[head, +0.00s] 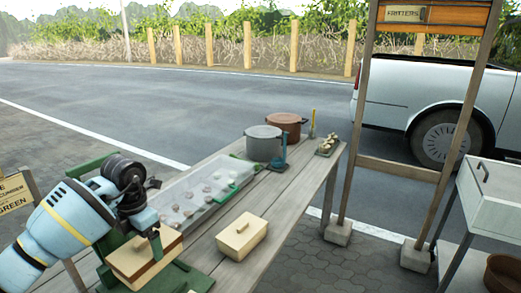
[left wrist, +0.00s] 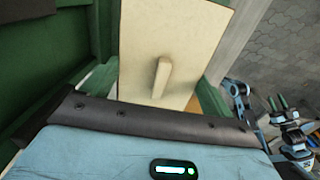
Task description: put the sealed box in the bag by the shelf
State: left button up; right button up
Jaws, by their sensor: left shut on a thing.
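My left gripper (head: 148,240) is shut on a cream box with brown sides (head: 128,262), low at the left end of the table. In the left wrist view the cream lid with its bar handle (left wrist: 162,78) fills the space between the green fingers (left wrist: 158,85). A similar cream box (head: 242,238) with a small handle stands on the table to the right. I cannot tell from their looks which is sealed. My right gripper (left wrist: 278,103) shows small in the left wrist view, its two green prongs apart and empty. I cannot make out a bag.
A clear tray (head: 190,198) with several lumps lies on the plank table (head: 290,205). Grey (head: 263,143) and brown (head: 287,124) pots stand behind it. A white drawer unit (head: 490,205) stands right, beyond a wooden sign frame (head: 357,130).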

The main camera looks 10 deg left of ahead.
pick_arm(q)
notch_tip(320, 180, up, 15)
jog(key=p, duration=0.4)
jog(key=s+d+f+m, duration=0.5)
jog(key=s+d+m, duration=0.2)
jog(key=m, duration=0.8)
jog(key=s+d+f+m, duration=0.5)
jog(key=s+m, duration=0.7)
jog(key=m, duration=0.4)
jog(key=shift+d+f+p, duration=0.4)
jog(key=shift+d+p, duration=0.05)
jog(key=shift+d, duration=0.4)
pick_arm(e)
jog(key=w+r+t, duration=0.1)
jog(key=w+r, duration=0.3)
jog(key=r, duration=0.2)
jog(key=shift+w+d+r+t, duration=0.25)
jog(key=shift+d+r+t, duration=0.05)
jog(key=shift+d+r, duration=0.1)
jog(key=shift+s, duration=0.1)
